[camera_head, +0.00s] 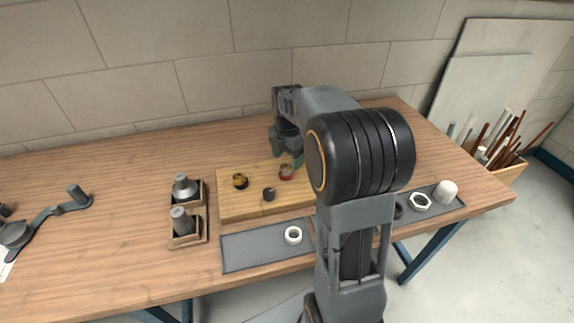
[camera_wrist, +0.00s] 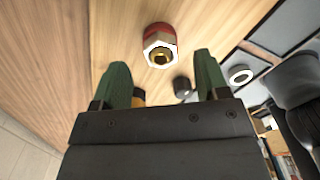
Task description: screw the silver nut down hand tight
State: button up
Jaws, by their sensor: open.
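A silver hex nut (camera_wrist: 160,50) with a brass centre sits on a red-collared fitting in the wrist view. The red fitting (camera_head: 286,173) stands on the wooden board in the head view, where its nut is too small to make out clearly. My gripper (camera_wrist: 162,60) is open, its two green fingers apart, one to each side of the nut's line in the wrist view. The nut appears just beyond the fingertips, and I cannot tell the exact gap. In the head view my gripper (camera_head: 289,158) is just behind the red fitting, partly hidden by my arm.
A yellow-and-black fitting (camera_head: 240,181) and a dark fitting (camera_head: 268,194) stand on the board (camera_head: 235,207) nearby. A white ring (camera_head: 293,235) and a loose pale hex nut (camera_head: 420,201) lie on grey mats. Two wooden holders with grey parts stand left.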

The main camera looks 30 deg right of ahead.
aim_at(288, 165)
jog(key=shift+f, duration=1.65)
jog(key=shift+c, duration=0.4)
jog(key=c, duration=0.9)
jog(key=m, duration=0.4)
jog(key=shift+s+m+p, duration=0.1)
jog(key=shift+m+p, duration=0.2)
jog(key=shift+p, duration=0.05)
jog(key=shift+c, duration=0.2)
jog(key=m, duration=0.4)
jog(key=shift+s+f, duration=0.1)
jog(key=o, duration=1.6)
